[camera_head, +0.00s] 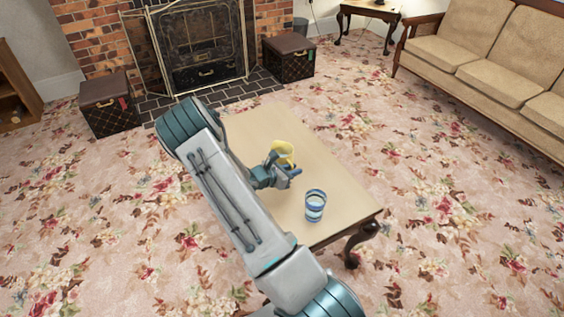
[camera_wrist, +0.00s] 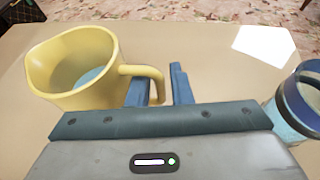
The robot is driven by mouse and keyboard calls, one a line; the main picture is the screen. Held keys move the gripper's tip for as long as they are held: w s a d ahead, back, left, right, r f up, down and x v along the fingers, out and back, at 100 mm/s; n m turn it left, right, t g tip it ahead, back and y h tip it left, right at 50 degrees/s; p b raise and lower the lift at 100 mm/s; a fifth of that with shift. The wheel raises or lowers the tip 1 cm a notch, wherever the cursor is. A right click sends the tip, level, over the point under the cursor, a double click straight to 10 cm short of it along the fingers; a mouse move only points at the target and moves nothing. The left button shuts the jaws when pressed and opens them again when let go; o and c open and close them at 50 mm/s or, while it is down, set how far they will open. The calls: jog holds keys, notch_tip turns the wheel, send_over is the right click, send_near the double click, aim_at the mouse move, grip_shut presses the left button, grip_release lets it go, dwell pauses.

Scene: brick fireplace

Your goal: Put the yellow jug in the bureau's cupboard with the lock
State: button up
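The yellow jug (camera_head: 284,152) stands upright on the wooden table (camera_head: 345,200), partly hidden behind my gripper (camera_head: 275,174) in the head view. In the wrist view the jug (camera_wrist: 80,65) is at the left, its handle pointing right. My gripper (camera_wrist: 160,86) is at the handle: one finger shows through the handle's loop, the other is just outside it on the right. A small gap shows between the handle and the right finger, so the gripper looks open. No bureau cupboard with a lock can be made out.
A blue-and-white striped mug (camera_head: 315,206) stands on the table close to my gripper; it also shows in the wrist view (camera_wrist: 297,105). Wooden furniture (camera_head: 14,90) is cut off at the left edge. Two brown chests flank the fireplace. A sofa (camera_head: 490,60) stands right. Carpet around is clear.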

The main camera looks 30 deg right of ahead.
grip_shut()
dwell(1.3)
